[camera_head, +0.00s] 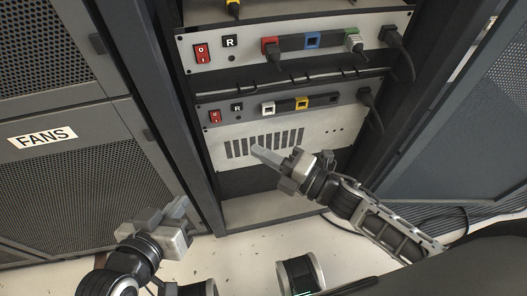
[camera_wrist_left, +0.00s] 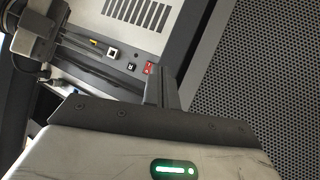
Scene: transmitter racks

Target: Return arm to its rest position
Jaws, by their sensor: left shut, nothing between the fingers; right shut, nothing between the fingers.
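My left gripper (camera_head: 176,211) is low at the left in the head view, in front of the rack's left post. It is shut and empty, and its fingers also show in the left wrist view (camera_wrist_left: 160,90). My right gripper (camera_head: 270,160) is in front of the rack's vented lower panel, with its fingers pointing up and left. It is shut and holds nothing. I cannot tell whether its fingertips touch the panel.
The upper rack unit (camera_head: 290,48) has a red switch and red, blue and green ports. The lower unit (camera_head: 290,105) has white and yellow ports. A mesh cabinet marked FANS (camera_head: 90,190) stands left, and an open dark door (camera_head: 465,130) right. Pale floor (camera_head: 250,255) shows below.

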